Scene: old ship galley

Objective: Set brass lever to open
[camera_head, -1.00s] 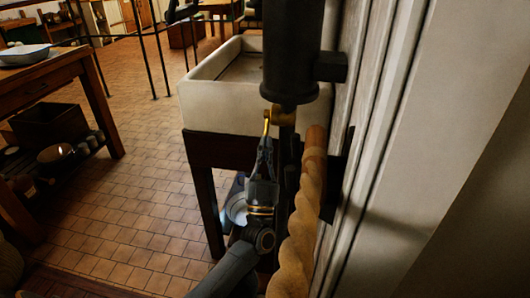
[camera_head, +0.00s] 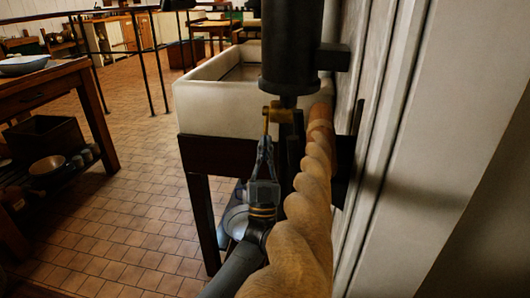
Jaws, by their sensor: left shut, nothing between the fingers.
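The brass lever (camera_head: 279,115) sits just below a dark cylinder (camera_head: 290,45) fixed by the wall. Its brass block reaches left, and a thin brass part hangs down from the left end. My left gripper (camera_head: 265,142) points up from below, with its fingertips close together at the lower end of this thin part. I cannot tell whether they touch it. The gripper is shut with nothing held. My right gripper is not in view.
A twisted wood-coloured post or rope (camera_head: 310,190) stands close right of my left gripper. A pale sink (camera_head: 215,110) on a dark stand is behind. A wooden table (camera_head: 45,82) is at left. The tiled floor (camera_head: 135,215) between is clear.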

